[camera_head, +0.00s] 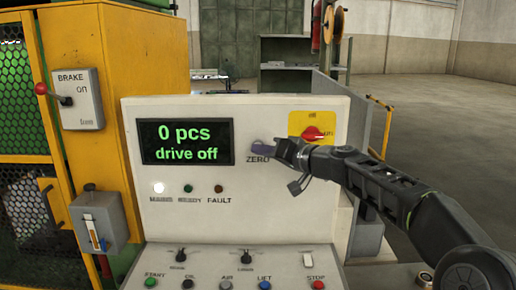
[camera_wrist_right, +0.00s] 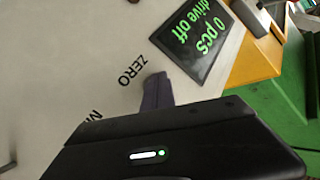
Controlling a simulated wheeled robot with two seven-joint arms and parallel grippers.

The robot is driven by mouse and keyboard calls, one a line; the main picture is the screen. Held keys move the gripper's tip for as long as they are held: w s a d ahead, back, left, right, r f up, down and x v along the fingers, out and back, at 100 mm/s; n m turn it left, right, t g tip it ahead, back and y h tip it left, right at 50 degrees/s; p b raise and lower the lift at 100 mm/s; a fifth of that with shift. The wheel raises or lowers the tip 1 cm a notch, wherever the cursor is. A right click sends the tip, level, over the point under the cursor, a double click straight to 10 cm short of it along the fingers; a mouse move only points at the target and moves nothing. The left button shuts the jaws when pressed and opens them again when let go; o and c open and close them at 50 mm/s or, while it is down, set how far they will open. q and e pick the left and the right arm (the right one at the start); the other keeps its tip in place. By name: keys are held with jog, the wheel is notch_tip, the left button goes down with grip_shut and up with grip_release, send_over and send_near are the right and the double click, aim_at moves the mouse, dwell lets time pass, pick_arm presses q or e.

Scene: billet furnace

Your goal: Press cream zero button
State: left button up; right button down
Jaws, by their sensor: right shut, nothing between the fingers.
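The control panel (camera_head: 200,222) is cream-coloured, and the word ZERO (camera_head: 257,159) is printed on its upright face, to the right of the display. My right gripper (camera_head: 264,147) is shut and empty, with its tips just above that word at the panel face. The cream zero button does not show; the gripper covers the place above the label. In the right wrist view the dark fingertips (camera_wrist_right: 157,90) are beside the ZERO print (camera_wrist_right: 132,71). I cannot tell whether they touch the panel. My left gripper is not in view.
The display (camera_head: 186,142) reads "0 pcs, drive off". A white lamp (camera_head: 158,188) is lit below it. A red rotary switch on a yellow plate (camera_head: 312,124) is close above my right wrist. Knobs and a row of buttons (camera_head: 235,283) are along the lower panel.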

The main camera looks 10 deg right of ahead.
jog(key=shift+s+a+b, duration=0.2)
jog(key=shift+s+b, duration=0.6)
jog(key=shift+b, duration=0.05)
jog(key=s+b, duration=0.1)
jog(key=s, duration=0.1)
jog(key=s+a+b, duration=0.1)
jog(key=s+b, duration=0.1)
jog(key=shift+s+a, duration=0.1)
jog(key=shift+s, duration=0.3)
dwell(0.7)
